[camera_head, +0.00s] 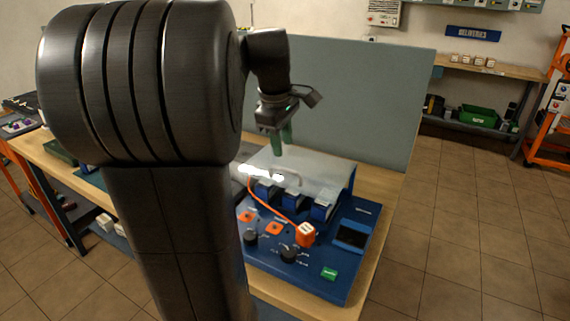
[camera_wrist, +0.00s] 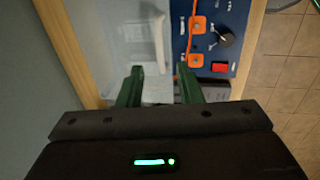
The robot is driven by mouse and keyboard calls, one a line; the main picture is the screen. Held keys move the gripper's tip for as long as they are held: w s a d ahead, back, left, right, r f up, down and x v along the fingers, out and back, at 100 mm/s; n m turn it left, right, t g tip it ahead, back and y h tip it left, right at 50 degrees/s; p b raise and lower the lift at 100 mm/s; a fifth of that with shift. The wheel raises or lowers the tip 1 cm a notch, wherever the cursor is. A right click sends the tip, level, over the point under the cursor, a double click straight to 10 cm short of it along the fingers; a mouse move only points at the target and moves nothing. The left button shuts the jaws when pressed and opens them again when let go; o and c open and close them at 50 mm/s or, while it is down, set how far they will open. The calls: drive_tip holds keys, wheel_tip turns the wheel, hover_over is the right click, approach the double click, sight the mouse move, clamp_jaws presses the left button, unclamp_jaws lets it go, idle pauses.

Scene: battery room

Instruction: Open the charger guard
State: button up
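The charger guard (camera_head: 318,172) is a clear cover over the rear of the blue charger unit (camera_head: 345,282), and it looks lowered over several blue batteries (camera_head: 323,205). A pale handle (camera_head: 288,177) shows on the guard. My gripper (camera_head: 283,140) points down above the guard's rear part, apparently clear of it. In the wrist view its green fingers (camera_wrist: 160,82) are spread with an empty gap between them. The clear guard (camera_wrist: 118,35) fills the area left of the blue panel there. My arm hides the unit's left side in the head view.
A grey partition (camera_head: 355,100) stands behind the wooden bench (camera_head: 386,185). The tiled floor at right is clear.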

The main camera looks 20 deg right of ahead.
sight(285, 171)
drive_tip(key=f, duration=0.4)
drive_tip(key=w+d+f, duration=0.1)
drive_tip(key=f, duration=0.2)
clamp_jaws()
